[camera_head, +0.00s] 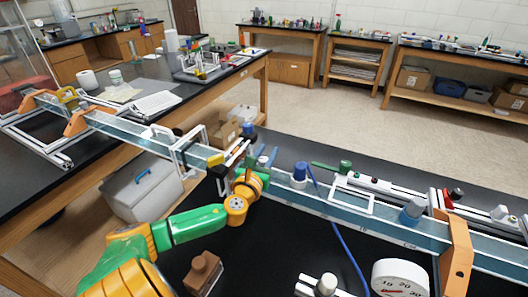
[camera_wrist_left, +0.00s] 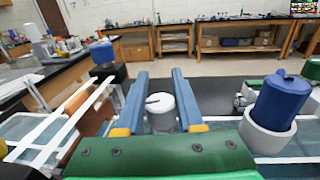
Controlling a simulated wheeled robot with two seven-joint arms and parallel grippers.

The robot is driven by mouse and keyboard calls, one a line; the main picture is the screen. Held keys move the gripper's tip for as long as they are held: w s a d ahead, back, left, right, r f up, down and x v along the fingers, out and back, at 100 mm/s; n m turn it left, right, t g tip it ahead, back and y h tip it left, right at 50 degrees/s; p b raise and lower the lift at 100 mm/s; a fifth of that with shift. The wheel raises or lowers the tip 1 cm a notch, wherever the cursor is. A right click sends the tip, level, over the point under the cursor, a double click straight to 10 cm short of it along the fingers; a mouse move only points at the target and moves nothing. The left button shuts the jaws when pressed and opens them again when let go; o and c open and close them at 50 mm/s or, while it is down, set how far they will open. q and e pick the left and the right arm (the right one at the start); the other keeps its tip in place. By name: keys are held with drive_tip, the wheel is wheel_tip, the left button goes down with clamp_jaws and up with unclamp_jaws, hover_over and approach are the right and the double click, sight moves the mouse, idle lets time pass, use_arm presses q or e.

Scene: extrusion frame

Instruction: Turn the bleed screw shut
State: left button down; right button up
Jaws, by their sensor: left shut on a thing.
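The bleed screw appears as a small pale grey-white cylinder (camera_wrist_left: 161,117) with a dark mark on top. It stands between the two blue fingers of my left gripper (camera_wrist_left: 160,100) in the left wrist view. The fingers are shut on its sides. My right gripper is in neither view.
A blue cap in a white socket (camera_wrist_left: 280,105) stands close to the right; the head view shows it too (camera_head: 300,172). A blue knob on a black block (camera_wrist_left: 103,52) stands to the left. A blue cable (camera_head: 340,235) and a white dial (camera_head: 400,277) lie nearer.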

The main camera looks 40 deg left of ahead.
sight(260, 162)
use_arm(q)
drive_tip(key=h, duration=0.1)
drive_tip(key=m+h+b, duration=0.1)
drive_tip(key=m+t+h+b, duration=0.1)
drive_tip(key=shift+w+d+f, duration=0.1)
drive_tip(key=shift+d+f, duration=0.1)
drive_tip(key=shift+f, duration=0.05)
drive_tip(key=shift+d+r+m+t+h+b, duration=0.15)
drive_tip(key=shift+m+h+b, duration=0.35)
drive_tip(key=shift+h+b, duration=0.25)
drive_tip(key=shift+d+r+m+t+h+b, duration=0.1)
drive_tip(key=shift+d+m+t+h+b, duration=0.05)
drive_tip(key=shift+m+h+b, duration=0.6)
drive_tip(key=shift+n, duration=0.25)
drive_tip(key=c, duration=0.7)
unclamp_jaws()
drive_tip(key=shift+o, duration=0.8)
drive_tip(key=shift+w, duration=0.15)
drive_tip(key=shift+s+f, duration=0.15)
drive_tip(key=shift+s, duration=0.65)
drive_tip(key=shift+s+d+p, duration=0.2)
drive_tip(key=shift+s+p, duration=0.25)
drive_tip(key=shift+s, duration=2.3)
